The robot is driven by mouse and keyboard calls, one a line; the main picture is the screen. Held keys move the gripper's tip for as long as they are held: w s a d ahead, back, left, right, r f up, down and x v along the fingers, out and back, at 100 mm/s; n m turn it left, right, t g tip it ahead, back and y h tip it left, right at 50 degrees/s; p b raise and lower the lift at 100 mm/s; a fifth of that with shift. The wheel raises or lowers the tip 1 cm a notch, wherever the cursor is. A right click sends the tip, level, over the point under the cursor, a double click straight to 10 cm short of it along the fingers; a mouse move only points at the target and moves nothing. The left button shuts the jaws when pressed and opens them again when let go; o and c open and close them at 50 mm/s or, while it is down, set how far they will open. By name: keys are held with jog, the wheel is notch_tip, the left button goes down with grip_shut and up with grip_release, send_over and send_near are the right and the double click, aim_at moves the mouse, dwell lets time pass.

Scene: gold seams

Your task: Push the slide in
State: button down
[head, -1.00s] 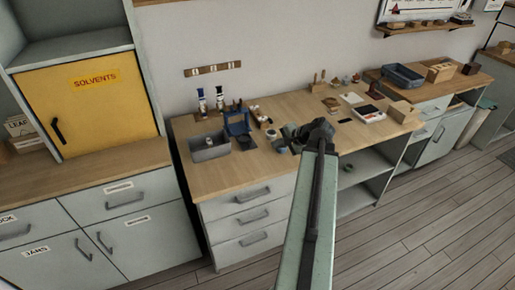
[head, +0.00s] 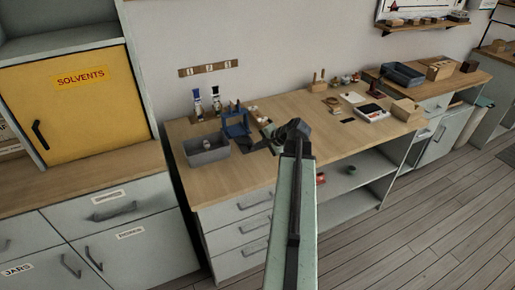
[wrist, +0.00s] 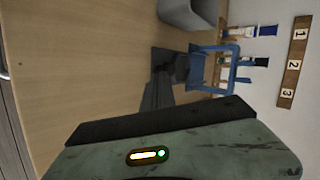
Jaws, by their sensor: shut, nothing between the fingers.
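A blue frame-like fixture (head: 237,126) stands on the wooden workbench (head: 225,178), behind and right of a grey bin. It also shows in the wrist view (wrist: 197,72), with a dark flat piece (wrist: 163,58) beside its foot. I cannot make out for certain which part is the slide. My gripper (wrist: 158,88) is shut and empty; its dark fingers point toward the fixture and overlap the dark piece in the wrist view. I cannot tell whether they touch. In the head view my wrist hides part of the bench right of the fixture.
The grey bin (head: 206,150) sits left of the fixture. Bottles (head: 215,101) stand behind it. A numbered strip (head: 208,68) is on the wall. A white device (head: 371,112) and a wooden box (head: 406,110) are at the right. The bench's front left is bare.

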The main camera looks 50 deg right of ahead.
aim_at(247, 139)
jog(key=shift+w+a, duration=0.1)
jog(key=shift+w, duration=0.15)
jog(key=w+d, duration=0.1)
jog(key=w, duration=0.2)
jog(key=w+d, duration=0.2)
jog(key=w, duration=0.1)
jog(key=w+d, duration=0.1)
jog(key=w, duration=0.3)
jog(key=shift+w+d, duration=0.1)
jog(key=shift+d, duration=0.05)
jog(key=shift+r, duration=0.15)
jog(key=s, duration=0.3)
jog(key=p+v, duration=0.7)
jog(key=v, duration=0.4)
jog(key=shift+s+f, duration=0.3)
jog(key=shift+f, duration=0.05)
